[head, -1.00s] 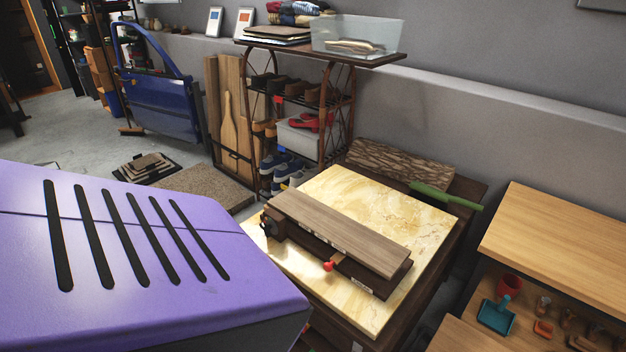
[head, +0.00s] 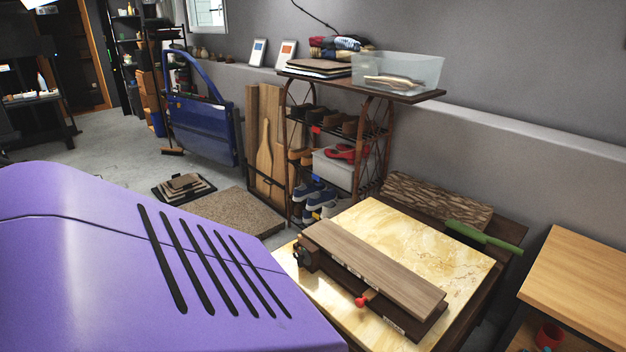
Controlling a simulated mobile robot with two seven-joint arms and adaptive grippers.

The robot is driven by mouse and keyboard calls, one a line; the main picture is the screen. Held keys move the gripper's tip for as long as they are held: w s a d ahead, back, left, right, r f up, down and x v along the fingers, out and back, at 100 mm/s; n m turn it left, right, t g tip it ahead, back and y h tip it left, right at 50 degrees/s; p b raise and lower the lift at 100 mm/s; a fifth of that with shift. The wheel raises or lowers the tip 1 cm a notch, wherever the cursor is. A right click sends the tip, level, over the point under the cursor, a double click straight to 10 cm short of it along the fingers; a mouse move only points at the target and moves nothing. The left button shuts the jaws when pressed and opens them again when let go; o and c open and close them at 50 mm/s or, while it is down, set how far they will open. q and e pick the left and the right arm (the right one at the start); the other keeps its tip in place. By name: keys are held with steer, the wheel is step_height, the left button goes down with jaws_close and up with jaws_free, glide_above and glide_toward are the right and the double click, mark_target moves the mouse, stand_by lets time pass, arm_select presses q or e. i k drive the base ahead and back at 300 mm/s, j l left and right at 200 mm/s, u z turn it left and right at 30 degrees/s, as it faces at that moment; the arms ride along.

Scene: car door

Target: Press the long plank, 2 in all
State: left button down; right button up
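A long brown wooden plank (head: 375,264) lies on top of a dark wooden press-like fixture (head: 392,322) with a red knob (head: 361,301) on its front side. The fixture sits on a yellow marbled board (head: 455,262) on a dark table. A second long piece that could be a plank, with rough bark-like texture (head: 437,198), lies behind the board by the wall. Neither of my grippers shows in the head view.
A large purple panel with black slots (head: 110,270) fills the lower left. A rack (head: 445,94) with a clear bin, shoes and boxes stands behind the table. A blue car door (head: 202,130) is at the back left. A light wooden table (head: 585,290) is at right.

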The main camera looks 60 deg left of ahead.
mark_target(413, 293)
steer(key=j, duration=0.9)
steer(key=k+j, duration=0.15)
steer(key=j, duration=1.7)
steer(key=k+j+z, duration=0.1)
steer(key=j, duration=0.8)
